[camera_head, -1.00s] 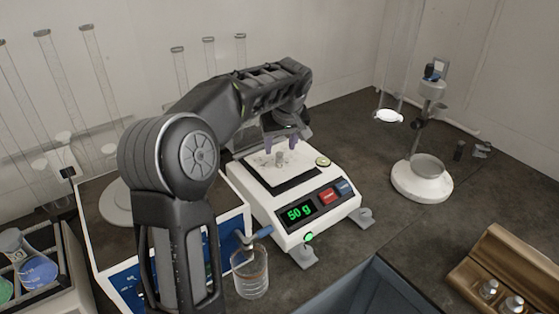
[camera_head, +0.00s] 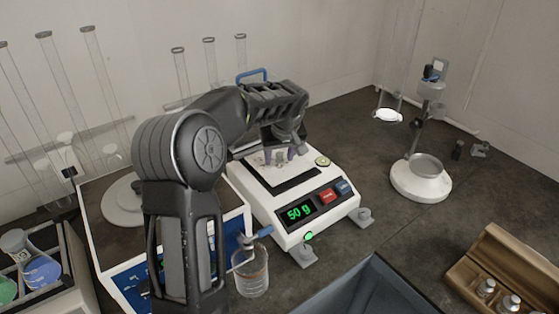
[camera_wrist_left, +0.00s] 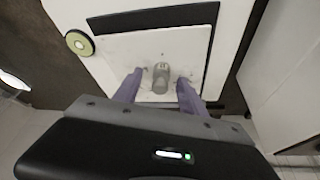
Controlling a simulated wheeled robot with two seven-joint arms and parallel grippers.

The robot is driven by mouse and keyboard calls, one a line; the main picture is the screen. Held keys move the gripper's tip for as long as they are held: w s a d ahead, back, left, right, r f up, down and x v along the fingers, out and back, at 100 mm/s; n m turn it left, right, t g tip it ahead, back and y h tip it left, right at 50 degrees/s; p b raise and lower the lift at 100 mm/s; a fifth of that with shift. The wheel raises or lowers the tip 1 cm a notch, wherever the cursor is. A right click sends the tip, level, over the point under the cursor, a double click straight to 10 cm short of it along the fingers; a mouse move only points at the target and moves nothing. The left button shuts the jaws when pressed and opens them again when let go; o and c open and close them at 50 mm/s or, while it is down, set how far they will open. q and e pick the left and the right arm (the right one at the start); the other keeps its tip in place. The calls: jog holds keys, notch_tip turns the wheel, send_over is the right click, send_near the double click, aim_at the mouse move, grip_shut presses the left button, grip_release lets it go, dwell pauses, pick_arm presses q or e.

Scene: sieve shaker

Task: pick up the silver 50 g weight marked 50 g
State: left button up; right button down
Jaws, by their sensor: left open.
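The silver 50 g weight (camera_wrist_left: 161,78) stands on the white pan of the balance (camera_wrist_left: 125,50). In the head view the weight (camera_head: 280,157) is small and partly covered by my gripper, and its marking is not legible. The balance (camera_head: 283,218) shows 50 g in green digits. My left gripper (camera_head: 280,155) reaches down over the pan, open, with its purple fingers on either side of the weight. In the left wrist view the open fingers (camera_wrist_left: 156,90) have the weight between and slightly beyond their tips, with gaps at both sides. My right gripper is not in view.
A beaker (camera_head: 250,272) stands close to the balance's front left. A white-based stand (camera_head: 421,180) is to the right. A wooden box with several weights (camera_head: 500,262) lies at the front right. Glass tubes rise behind. Dark bench is free between balance and stand.

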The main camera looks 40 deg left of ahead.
pick_arm(q)
jog(key=shift+c, duration=0.3)
grip_shut()
dwell(0.4)
